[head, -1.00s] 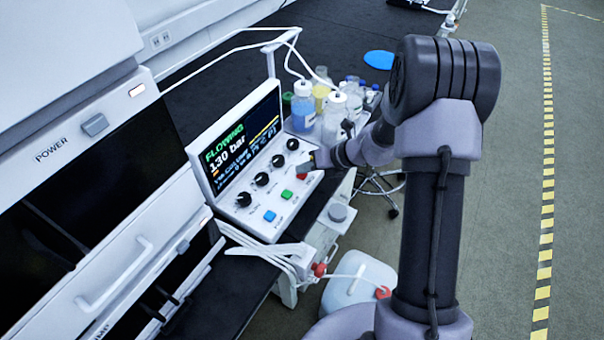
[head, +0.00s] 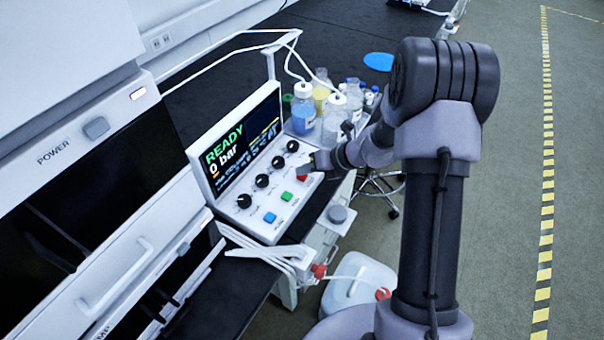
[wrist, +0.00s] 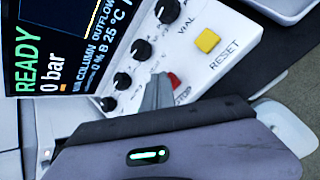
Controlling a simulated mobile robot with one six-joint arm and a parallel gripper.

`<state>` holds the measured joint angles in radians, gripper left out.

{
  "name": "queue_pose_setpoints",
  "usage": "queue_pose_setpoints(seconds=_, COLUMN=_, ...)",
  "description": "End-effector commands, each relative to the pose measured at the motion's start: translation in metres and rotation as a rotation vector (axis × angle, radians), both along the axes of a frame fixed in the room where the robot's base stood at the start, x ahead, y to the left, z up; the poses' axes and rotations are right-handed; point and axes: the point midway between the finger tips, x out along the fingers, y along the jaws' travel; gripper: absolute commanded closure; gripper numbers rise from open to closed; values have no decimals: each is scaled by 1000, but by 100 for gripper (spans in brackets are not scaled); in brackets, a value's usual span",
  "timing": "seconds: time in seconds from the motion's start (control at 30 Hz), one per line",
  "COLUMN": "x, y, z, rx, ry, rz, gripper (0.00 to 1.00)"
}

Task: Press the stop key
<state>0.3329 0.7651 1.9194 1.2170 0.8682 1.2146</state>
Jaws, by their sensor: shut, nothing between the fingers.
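The control panel (head: 272,219) is a white box with a screen (head: 240,143) that reads READY and 0 bar. The red stop key (head: 303,177) is on its sloped front, partly hidden by my gripper. In the wrist view the red key (wrist: 174,80) shows beside the fingertips, with the label STOP partly covered below it. My gripper (head: 315,162) is shut and empty, its tips at the red key. In the wrist view the fingers (wrist: 158,88) appear to touch or nearly touch the key; I cannot tell which.
A green key (head: 287,196), a blue key (head: 269,216) and several black knobs (head: 262,180) share the panel. A yellow key (wrist: 208,41) near RESET shows in the wrist view. Bottles (head: 304,108) stand behind the panel. A white canister (head: 362,283) is below.

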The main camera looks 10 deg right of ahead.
Motion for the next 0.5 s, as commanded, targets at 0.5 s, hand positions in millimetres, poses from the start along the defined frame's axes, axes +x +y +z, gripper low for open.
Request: queue_pose_setpoints(seconds=0.5, x=0, y=0, z=13, rx=0, ry=0, rz=0, gripper=100)
